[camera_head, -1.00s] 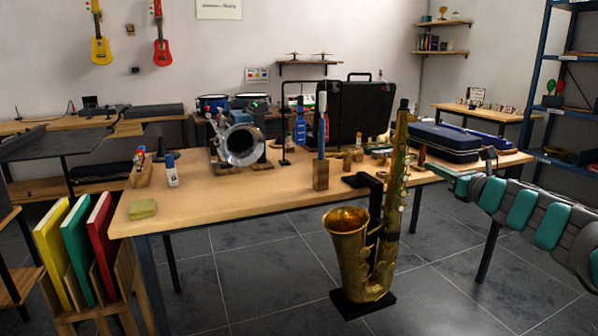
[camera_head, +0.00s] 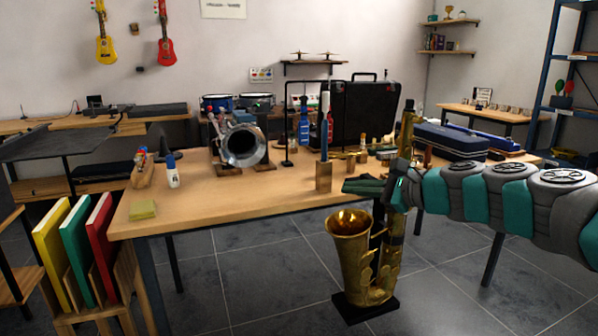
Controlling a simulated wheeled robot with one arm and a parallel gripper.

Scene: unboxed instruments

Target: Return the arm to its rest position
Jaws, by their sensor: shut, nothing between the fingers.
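My arm (camera_head: 490,195) reaches in from the right edge in the head view, grey with teal bands. My gripper (camera_head: 352,186) is at its left end, shut and empty. It is in front of the wooden table's front edge (camera_head: 230,201), near the upper part of the saxophone. The arm hides the middle of the saxophone's body.
A gold saxophone (camera_head: 350,250) stands on a black stand on the floor. The table holds a wooden block (camera_head: 323,177), a silver horn (camera_head: 242,145), a black case (camera_head: 362,115) and a dark blue case (camera_head: 450,140). Coloured folders (camera_head: 78,245) stand at left.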

